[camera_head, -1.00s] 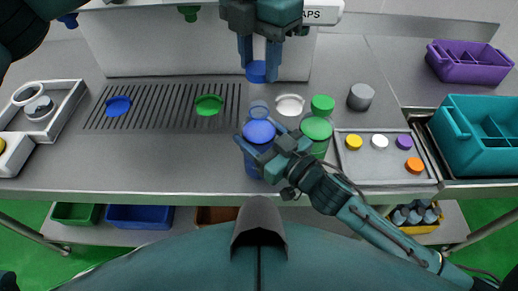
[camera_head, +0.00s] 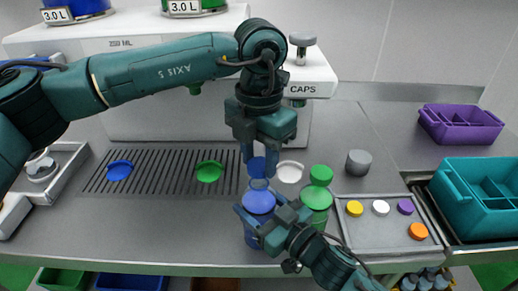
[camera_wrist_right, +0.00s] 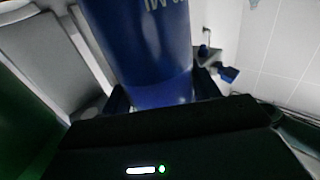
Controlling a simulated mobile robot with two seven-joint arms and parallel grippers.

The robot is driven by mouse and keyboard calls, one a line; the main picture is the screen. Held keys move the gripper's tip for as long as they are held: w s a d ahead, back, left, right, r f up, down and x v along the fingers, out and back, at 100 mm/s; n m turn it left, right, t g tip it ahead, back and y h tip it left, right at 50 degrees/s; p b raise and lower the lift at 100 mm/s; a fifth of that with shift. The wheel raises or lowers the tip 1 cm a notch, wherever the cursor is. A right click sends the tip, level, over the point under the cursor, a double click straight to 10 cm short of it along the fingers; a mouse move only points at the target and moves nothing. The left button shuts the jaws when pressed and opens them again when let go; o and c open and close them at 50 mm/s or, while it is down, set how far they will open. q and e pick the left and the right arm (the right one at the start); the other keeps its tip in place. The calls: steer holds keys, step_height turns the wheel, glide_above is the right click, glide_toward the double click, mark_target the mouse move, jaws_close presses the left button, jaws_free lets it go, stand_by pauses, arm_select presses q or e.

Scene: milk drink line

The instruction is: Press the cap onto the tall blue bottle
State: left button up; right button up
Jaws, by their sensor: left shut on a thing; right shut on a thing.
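The tall blue bottle (camera_head: 257,206) stands upright near the front of the counter, its pale neck (camera_head: 259,184) showing at the top. My right gripper (camera_head: 263,223) is shut around its body from the front right. The blue bottle body also fills the upper middle of the right wrist view (camera_wrist_right: 145,50). My left gripper (camera_head: 260,160) points down over the bottle, shut on a blue cap (camera_head: 257,168). The cap is in line with the neck and right at its top. I cannot tell whether it touches the neck.
A white disc (camera_head: 290,171) lies behind, and a grey knob (camera_head: 359,162) stands farther right. A tray (camera_head: 379,236) holds several loose caps. The dispenser (camera_head: 190,110) stands behind the grate.

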mark_target(259, 164)
stand_by(0.5)
arm_select(q)
steer(key=shift+f, duration=0.9)
steer(key=shift+f, duration=0.6)
steer(key=o, duration=1)
step_height(259, 164, up, 12)
